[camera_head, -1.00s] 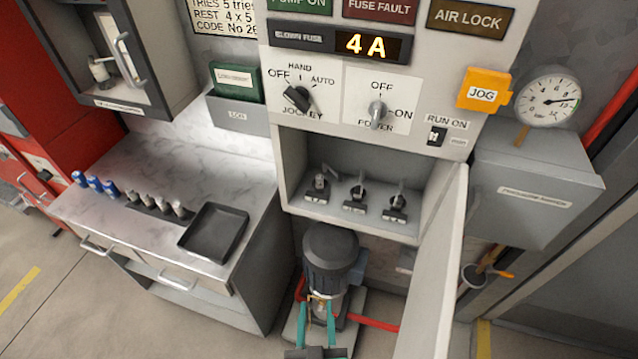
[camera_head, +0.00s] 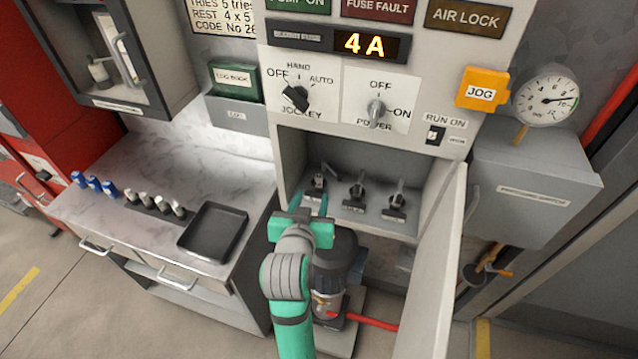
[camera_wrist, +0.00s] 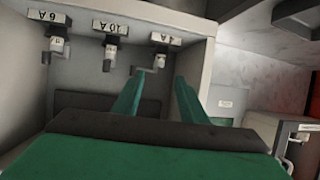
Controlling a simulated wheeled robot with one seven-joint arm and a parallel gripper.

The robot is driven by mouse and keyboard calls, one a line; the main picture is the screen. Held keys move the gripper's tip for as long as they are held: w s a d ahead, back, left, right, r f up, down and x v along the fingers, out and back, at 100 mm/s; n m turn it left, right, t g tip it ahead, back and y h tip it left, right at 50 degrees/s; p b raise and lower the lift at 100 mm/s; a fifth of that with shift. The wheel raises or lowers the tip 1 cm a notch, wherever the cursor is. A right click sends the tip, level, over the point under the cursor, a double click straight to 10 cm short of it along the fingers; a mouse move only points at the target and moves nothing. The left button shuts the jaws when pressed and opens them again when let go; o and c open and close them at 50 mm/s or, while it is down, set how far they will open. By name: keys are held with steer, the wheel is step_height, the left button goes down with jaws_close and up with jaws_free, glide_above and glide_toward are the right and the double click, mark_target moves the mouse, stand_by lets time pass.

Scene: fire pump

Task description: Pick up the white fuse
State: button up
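In the fuse compartment, three fuse holders with levers stand in a row; in the wrist view they are labelled 6A, 10A and 4A. A small pale fuse shows in the 4A holder (camera_wrist: 160,60), the left holder (camera_head: 317,186) in the head view. My gripper (camera_head: 311,204) is at the compartment's front edge, before that holder. In the wrist view its fingers (camera_wrist: 159,78) are apart and empty, pointing toward the 4A holder. On the worktop, several white-grey fuses (camera_head: 162,204) stand in a dark rack, left of and apart from my gripper.
Blue fuses (camera_head: 93,184) stand at the worktop's left, and an empty black tray (camera_head: 213,232) lies at its right. The open compartment door (camera_head: 436,270) juts out on the right. A pump motor (camera_head: 340,258) stands below. The display (camera_head: 365,44) reads 4A.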

mark_target(319, 179)
steer(key=x, duration=1.1)
steer(key=shift+r, duration=0.15)
jaws_close()
